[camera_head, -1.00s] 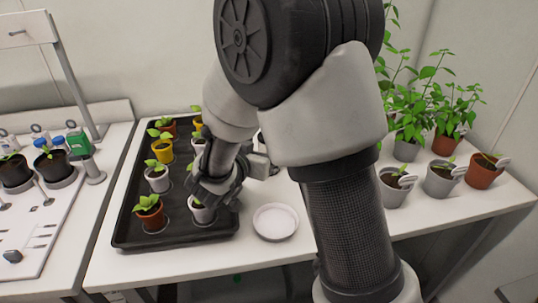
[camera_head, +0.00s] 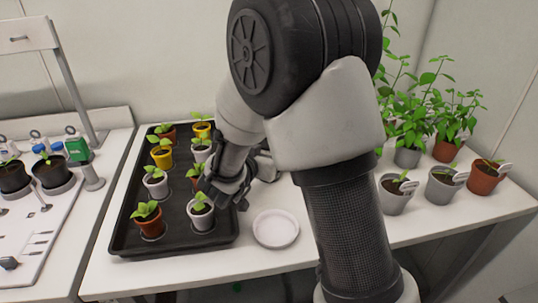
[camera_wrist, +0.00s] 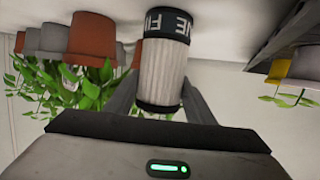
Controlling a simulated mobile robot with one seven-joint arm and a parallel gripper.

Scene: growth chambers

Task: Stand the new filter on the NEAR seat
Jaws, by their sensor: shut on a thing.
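The filter (camera_wrist: 160,75) is a pale ribbed cylinder with a dark band lettered "FINE". It shows in the wrist view, between the two fingers of my gripper (camera_wrist: 159,103), which is shut on it. In that view the picture is upside down, with pots hanging from the top. In the head view my gripper (camera_head: 230,190) is over the right edge of the black tray, beside a white pot. I cannot make out the filter there. I cannot clearly identify the near seat in either view.
The black tray (camera_head: 118,238) holds several potted seedlings. A white saucer (camera_head: 275,228) lies right of it on the white table. Potted plants (camera_head: 392,193) stand at the right. A second bench at left carries a white board (camera_head: 35,235), dark pots and a green-labelled bottle (camera_head: 77,149).

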